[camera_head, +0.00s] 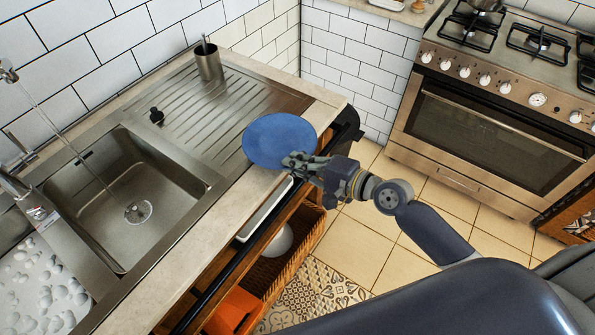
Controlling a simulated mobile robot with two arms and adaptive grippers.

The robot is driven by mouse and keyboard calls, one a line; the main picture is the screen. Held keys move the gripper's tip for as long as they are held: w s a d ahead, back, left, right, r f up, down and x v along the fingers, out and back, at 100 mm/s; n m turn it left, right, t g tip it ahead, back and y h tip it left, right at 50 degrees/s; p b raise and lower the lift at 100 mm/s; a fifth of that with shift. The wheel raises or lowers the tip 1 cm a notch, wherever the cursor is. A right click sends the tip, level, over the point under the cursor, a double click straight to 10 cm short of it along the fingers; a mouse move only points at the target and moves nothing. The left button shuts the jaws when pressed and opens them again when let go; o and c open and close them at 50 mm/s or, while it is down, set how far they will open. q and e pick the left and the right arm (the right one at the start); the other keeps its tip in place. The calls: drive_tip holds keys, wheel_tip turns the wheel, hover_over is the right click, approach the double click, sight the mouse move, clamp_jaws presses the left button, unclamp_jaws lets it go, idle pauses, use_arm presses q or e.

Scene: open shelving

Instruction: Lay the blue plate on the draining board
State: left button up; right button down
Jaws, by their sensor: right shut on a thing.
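The blue plate (277,139) is held by its near right edge in my right gripper (291,161), which is shut on it. The plate shows its round face and overlaps the right edge of the draining board in the picture. I cannot tell whether it touches the board or the counter. The ribbed steel draining board (205,110) lies to the right of the sink. My left gripper is not in view.
A steel cup (208,62) with a utensil stands at the back of the draining board. A small black item (156,116) lies near the sink (130,190), where water runs. Below the counter are open shelves with a wicker basket (283,262). A stove (500,100) stands at right.

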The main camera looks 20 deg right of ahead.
drive_tip(key=shift+f+b, duration=0.35)
drive_tip(key=shift+f, duration=1.3)
drive_tip(key=shift+f, duration=0.1)
drive_tip(key=c, duration=2.2)
unclamp_jaws()
drive_tip(key=shift+f, duration=0.15)
drive_tip(key=shift+c, duration=0.2)
drive_tip(key=o, duration=0.4)
drive_tip(key=shift+o, duration=0.2)
drive_tip(key=b+v, duration=0.4)
drive_tip(key=v, duration=0.8)
drive_tip(key=shift+r, duration=0.25)
